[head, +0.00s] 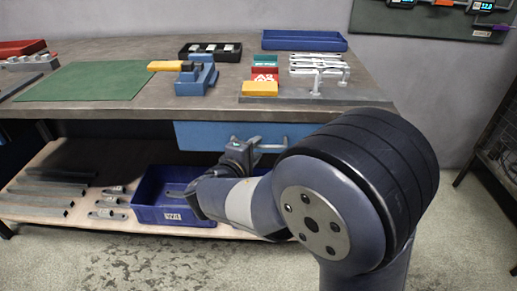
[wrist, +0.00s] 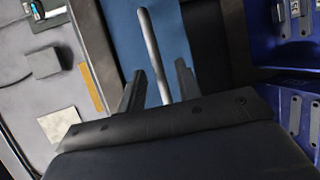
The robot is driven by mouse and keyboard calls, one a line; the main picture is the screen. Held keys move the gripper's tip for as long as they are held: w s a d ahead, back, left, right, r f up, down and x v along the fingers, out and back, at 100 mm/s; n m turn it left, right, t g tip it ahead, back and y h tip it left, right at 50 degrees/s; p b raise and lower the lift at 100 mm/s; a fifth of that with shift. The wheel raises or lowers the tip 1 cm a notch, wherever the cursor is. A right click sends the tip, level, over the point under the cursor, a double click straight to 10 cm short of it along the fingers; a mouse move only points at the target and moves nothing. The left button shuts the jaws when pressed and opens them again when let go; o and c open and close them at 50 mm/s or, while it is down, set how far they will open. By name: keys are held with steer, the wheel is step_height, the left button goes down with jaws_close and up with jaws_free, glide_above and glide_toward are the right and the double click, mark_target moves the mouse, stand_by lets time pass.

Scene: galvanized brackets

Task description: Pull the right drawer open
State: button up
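The right drawer (head: 200,136) has a blue front under the right part of the workbench top and looks closed. Its blue front also shows in the wrist view (wrist: 125,35). A grey bar handle (wrist: 150,45) runs lengthwise through the wrist view in front of it. My gripper (head: 268,146) is at the drawer front, below the tabletop edge. In the wrist view my gripper (wrist: 160,80) is open, with one dark finger on each side of the bar. Gaps show between the fingers and the bar; I cannot tell how deep the bar sits. My arm hides the drawer's lower right area.
The bench top (head: 130,105) overhangs the drawer and carries a green mat (head: 85,82), a blue vise (head: 197,78) and a grey plate (head: 320,95) near the edge. A blue crate (head: 160,190) stands on the lower shelf (head: 35,200), close below my gripper.

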steer(key=shift+x, duration=1.2)
steer(key=shift+c, duration=0.4)
jaws_close()
